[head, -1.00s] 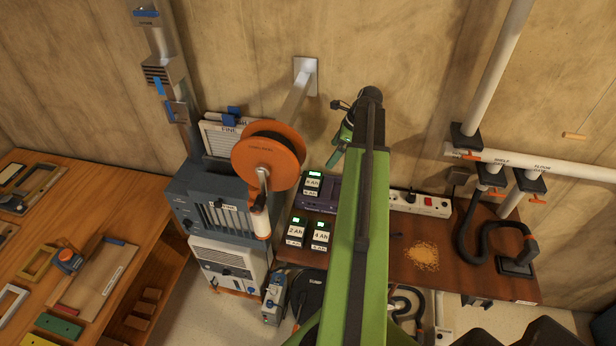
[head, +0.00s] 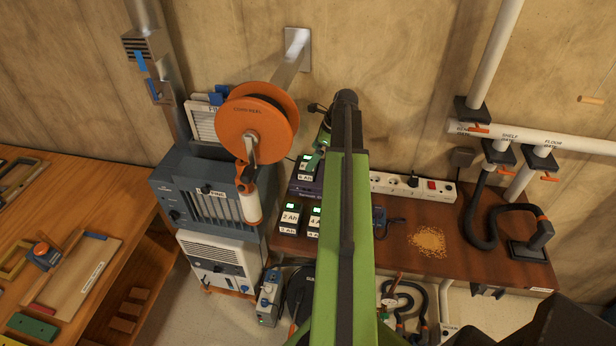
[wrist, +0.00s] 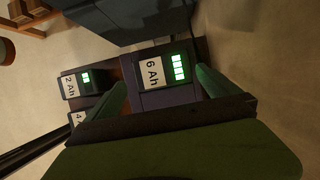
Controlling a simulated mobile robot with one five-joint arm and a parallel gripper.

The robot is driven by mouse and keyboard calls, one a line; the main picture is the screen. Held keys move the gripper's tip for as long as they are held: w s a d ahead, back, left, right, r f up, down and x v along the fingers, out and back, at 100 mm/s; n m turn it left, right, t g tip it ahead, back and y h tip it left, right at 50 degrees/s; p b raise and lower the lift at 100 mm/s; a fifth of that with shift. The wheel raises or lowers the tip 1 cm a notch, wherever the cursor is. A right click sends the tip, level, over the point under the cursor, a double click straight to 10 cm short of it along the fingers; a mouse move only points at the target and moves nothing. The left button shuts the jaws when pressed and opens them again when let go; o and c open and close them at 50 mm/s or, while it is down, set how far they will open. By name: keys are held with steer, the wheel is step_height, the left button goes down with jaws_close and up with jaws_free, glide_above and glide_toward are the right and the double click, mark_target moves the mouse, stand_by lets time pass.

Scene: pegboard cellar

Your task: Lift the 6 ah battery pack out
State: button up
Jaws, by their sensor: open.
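The 6 Ah battery pack (wrist: 153,74) shows in the wrist view with a white label and a lit green display. It sits in its dark purple charger (wrist: 165,97). My gripper (wrist: 162,78) is open, with one green finger on each side of the pack in the picture; I cannot tell whether either touches it. In the head view the pack (head: 306,162) is at the back left of the brown bench, partly hidden by my green gripper (head: 322,138) and arm.
A 2 Ah pack (head: 290,217) and a 4 Ah pack (head: 314,222) stand close in front. An orange cord reel (head: 257,124) hangs at the left. A white power strip (head: 412,187), a sawdust pile (head: 428,241) and a black hose (head: 484,235) lie to the right.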

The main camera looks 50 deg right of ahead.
steer(key=b+x, duration=0.5)
steer(key=shift+s+d+f, duration=0.15)
steer(key=shift+d+f, duration=0.05)
steer(key=shift+f, duration=0.1)
steer(key=shift+r, duration=0.2)
steer(key=c, duration=0.9)
